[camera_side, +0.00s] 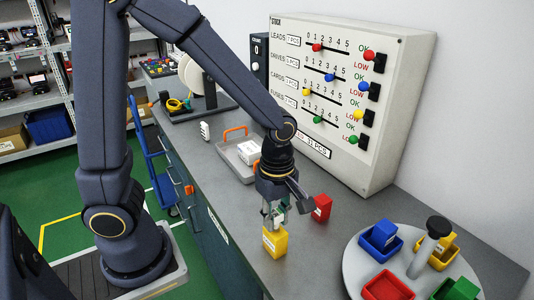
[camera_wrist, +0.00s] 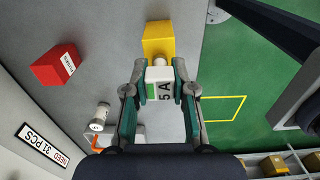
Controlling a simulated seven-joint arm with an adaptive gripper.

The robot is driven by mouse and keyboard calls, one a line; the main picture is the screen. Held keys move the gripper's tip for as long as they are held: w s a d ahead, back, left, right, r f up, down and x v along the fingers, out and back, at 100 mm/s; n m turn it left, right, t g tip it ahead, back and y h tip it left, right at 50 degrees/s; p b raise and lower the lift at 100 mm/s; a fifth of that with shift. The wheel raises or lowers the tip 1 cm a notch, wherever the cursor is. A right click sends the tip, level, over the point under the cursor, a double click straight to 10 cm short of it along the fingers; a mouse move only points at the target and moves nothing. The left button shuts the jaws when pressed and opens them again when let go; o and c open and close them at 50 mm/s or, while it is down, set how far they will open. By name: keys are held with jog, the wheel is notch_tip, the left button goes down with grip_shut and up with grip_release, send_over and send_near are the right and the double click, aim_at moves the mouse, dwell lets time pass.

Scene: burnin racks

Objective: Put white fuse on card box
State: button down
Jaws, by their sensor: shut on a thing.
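My gripper (camera_wrist: 158,72) is shut on a white fuse (camera_wrist: 165,88) marked "5 A" with a green patch. In the side view my gripper (camera_side: 273,212) points down just above a yellow box (camera_side: 275,242), which I take for the card box since the board's CARDS row has a yellow knob. The yellow box also shows in the wrist view (camera_wrist: 158,35), just beyond the fuse. Whether fuse and box touch I cannot tell. The fingers mostly hide the fuse in the side view.
A red box (camera_side: 321,207) stands right of the yellow one. A round grey carousel (camera_side: 352,262) with coloured bins is at front right. A grey tray (camera_side: 232,160) with orange handles holds a white item. The counter board (camera_side: 345,100) stands behind. The bench's front edge is close.

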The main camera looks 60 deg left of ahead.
aim_at(276, 212)
jog(key=shift+f, duration=0.15)
jog(key=c, duration=1)
grip_release()
jog(key=shift+o, duration=0.2)
notch_tip(276, 212, up, 12)
jog(key=s+a+r+m+t, duration=0.3)
jog(key=s+a+m+t, duration=0.2)
jog(key=m, duration=1.3)
jog(key=shift+s+a+r+t, duration=0.35)
jog(key=shift+s+a, duration=0.4)
jog(key=shift+s, duration=0.5)
